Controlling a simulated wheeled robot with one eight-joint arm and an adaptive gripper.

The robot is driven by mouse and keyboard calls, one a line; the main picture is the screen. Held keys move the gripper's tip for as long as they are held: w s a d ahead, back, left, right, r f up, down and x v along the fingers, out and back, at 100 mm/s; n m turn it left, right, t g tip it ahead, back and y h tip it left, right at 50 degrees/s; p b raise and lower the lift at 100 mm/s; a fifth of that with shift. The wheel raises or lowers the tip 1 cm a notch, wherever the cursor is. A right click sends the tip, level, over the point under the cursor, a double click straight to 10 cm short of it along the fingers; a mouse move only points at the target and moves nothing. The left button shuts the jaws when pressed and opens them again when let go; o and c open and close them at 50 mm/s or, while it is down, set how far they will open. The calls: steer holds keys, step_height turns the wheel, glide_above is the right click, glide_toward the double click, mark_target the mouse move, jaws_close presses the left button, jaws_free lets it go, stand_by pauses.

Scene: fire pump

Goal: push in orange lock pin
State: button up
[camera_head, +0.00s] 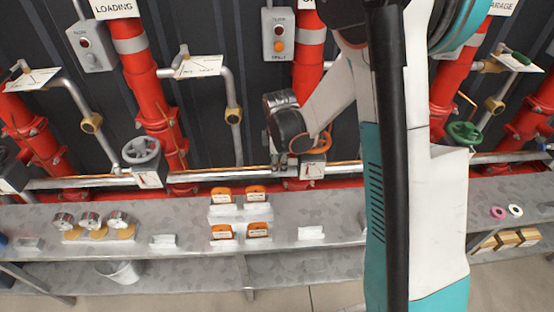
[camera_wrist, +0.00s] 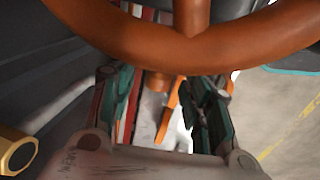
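In the wrist view my gripper (camera_wrist: 160,95) has its two dark green fingers apart, with a gap between them. A small orange piece (camera_wrist: 169,110) on a light grey body shows in that gap; it may be the lock pin, but I cannot tell for sure. I cannot tell whether the fingers touch it. A large orange handwheel rim (camera_wrist: 180,55) crosses the top of the wrist view, in front of the fingers. In the head view the orange wheel (camera_head: 326,143) is partly hidden by my wrist, and the fingertips are too small to make out.
Red pipes (camera_head: 150,95) rise behind a low silver pipe (camera_head: 90,182). A grey handwheel (camera_head: 141,150) and a green handwheel (camera_head: 463,134) stand either side. The grey shelf (camera_head: 180,215) below carries orange-labelled items (camera_head: 222,231) and gauges (camera_head: 90,220). A brass fitting (camera_wrist: 15,150) is at the wrist view's left.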

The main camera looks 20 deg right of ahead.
step_height(320, 180, up, 12)
steer(key=s, duration=0.2)
steer(key=shift+a, duration=0.35)
steer(key=shift+s, duration=0.15)
stand_by(0.4)
steer(key=s+a+r+m+t, duration=0.1)
steer(key=s+r+m+t, duration=0.1)
steer(key=s+r+m, duration=0.2)
steer(key=s+r+m+t, duration=0.3)
steer(key=s+r+m, duration=0.2)
steer(key=s+m, duration=0.6)
steer(key=shift+s+a+r+y, duration=0.15)
steer(key=shift+s+a+y, duration=0.2)
steer(key=shift+s, duration=3.1)
